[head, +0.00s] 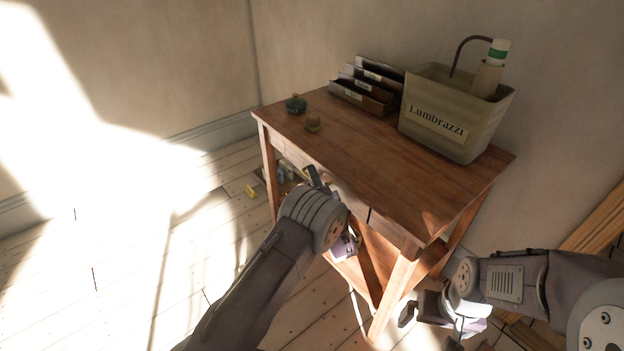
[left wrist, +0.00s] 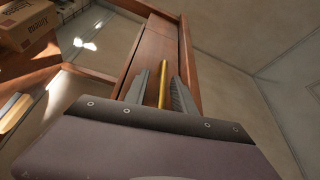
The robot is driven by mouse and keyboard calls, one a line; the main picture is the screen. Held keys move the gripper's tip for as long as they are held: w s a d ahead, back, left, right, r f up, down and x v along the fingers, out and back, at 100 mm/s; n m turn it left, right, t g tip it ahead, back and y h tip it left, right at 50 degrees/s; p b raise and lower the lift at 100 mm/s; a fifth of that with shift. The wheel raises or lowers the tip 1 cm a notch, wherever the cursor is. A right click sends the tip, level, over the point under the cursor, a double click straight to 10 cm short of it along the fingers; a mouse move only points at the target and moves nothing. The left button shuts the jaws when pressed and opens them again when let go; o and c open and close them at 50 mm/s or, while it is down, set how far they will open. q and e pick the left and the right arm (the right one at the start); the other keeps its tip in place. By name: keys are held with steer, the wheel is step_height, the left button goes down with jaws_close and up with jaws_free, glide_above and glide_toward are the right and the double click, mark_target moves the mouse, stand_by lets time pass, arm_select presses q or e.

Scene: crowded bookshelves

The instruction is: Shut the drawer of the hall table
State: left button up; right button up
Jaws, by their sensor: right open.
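The wooden hall table (head: 375,155) stands against the wall. Its drawer front (head: 350,200) is on the near long side, partly hidden behind my left gripper (head: 318,180). The drawer front (left wrist: 152,52) also shows in the left wrist view, with a yellow bar handle (left wrist: 163,88). There my left gripper (left wrist: 160,86) has its fingers apart, with the bar between them and a visible gap on the left. I cannot tell how far out the drawer stands. My right gripper (head: 410,312) is open and empty, low beside the table's near right leg.
A box (left wrist: 25,25) is on a lower shelf. Wooden planks (head: 595,225) lean at right. Open floor is at left.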

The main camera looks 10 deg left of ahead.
arm_select(q)
steer(key=shift+s, duration=0.15)
steer(key=p+v, duration=0.2)
steer(key=v, duration=0.6)
steer(key=shift+s+d, duration=0.2)
steer(key=shift+s, duration=0.15)
steer(key=shift+a, duration=0.1)
